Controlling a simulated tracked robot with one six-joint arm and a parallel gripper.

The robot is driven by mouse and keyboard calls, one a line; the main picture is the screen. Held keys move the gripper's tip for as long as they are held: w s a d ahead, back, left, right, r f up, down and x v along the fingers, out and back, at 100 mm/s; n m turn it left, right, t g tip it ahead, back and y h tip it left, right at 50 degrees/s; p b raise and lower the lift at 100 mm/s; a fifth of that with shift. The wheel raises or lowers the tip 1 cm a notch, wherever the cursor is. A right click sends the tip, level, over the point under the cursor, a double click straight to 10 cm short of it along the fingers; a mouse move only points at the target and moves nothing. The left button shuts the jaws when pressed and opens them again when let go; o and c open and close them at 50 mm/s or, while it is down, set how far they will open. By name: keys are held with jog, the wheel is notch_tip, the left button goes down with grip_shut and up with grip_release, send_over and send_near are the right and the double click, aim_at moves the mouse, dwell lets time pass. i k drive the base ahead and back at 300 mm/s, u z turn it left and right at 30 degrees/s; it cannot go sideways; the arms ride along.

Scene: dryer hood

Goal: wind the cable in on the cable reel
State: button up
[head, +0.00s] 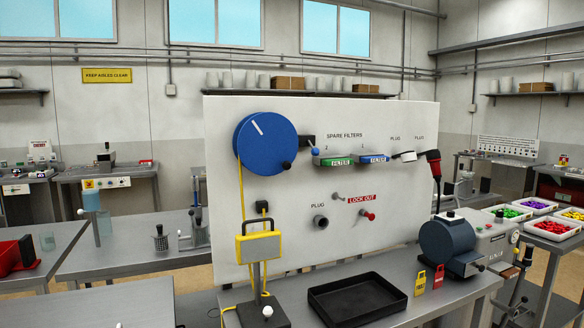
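The cable reel (262,138) is a large blue disc at the upper left of the white upright panel. It has a white mark near its upper left and a dark knob (287,165) at its lower right. The yellow cable (242,195) hangs from the reel's left side, down to a yellow-framed grey box (258,247) that looks like a lamp. The box stands before a post on a dark base (275,318). More yellow cable runs below the box, with a loop at the bench's left edge. My gripper is not in view.
A black tray (357,313), two small tags (420,283) and a grey motor-like machine (450,240) stand on the bench. Space before the reel looks clear.

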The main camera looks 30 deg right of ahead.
aim_at(266, 144)
jog(key=i, duration=0.95)
